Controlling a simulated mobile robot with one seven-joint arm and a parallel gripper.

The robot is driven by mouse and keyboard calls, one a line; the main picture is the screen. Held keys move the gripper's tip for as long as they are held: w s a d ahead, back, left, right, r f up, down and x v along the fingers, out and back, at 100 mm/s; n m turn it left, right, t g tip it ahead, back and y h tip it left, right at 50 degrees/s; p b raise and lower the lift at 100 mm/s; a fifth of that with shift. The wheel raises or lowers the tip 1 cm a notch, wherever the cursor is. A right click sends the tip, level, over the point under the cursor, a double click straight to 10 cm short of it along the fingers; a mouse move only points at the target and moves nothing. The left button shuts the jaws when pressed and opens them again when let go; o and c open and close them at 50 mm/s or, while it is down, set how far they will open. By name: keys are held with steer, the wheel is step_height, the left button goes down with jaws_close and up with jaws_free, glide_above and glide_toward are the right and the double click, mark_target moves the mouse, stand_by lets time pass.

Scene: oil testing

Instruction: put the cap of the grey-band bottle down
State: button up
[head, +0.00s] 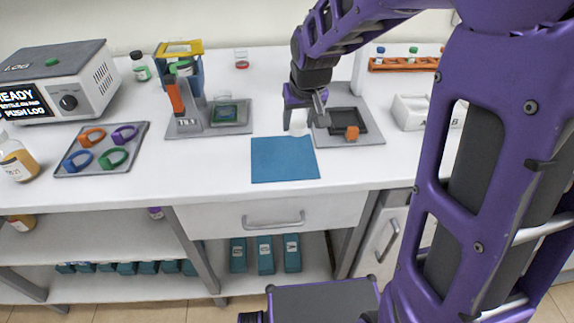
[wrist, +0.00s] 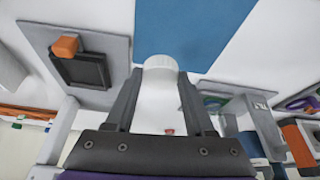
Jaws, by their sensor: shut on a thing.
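My gripper (head: 302,108) is shut on a white cap (head: 299,123) above the bench, at the back edge of the blue mat (head: 284,165). In the wrist view the cap (wrist: 160,62) sits between the tips of my gripper (wrist: 160,76), in front of the blue mat (wrist: 205,30). I cannot tell whether the cap touches anything below. I cannot make out a grey-band bottle for sure; an amber bottle (head: 18,165) stands at the far left edge.
A grey station with a dark square plate (head: 372,122) and orange block lies right of the mat. A press-like stand (head: 185,126) is to the left, then a tray of coloured rings (head: 70,168) and a boxy instrument (head: 85,80). The mat is clear.

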mark_target(283, 154)
steer(key=a+b, duration=0.2)
steer(key=s+a+f+n+b, duration=0.1)
steer(key=shift+a+f, duration=0.1)
steer(key=shift+a, duration=0.15)
steer(key=shift+f+b, duration=0.55)
steer(key=shift+f, duration=2.2)
steer(key=shift+f, duration=0.2)
steer(key=o, duration=1.3)
steer(key=shift+r, duration=0.15)
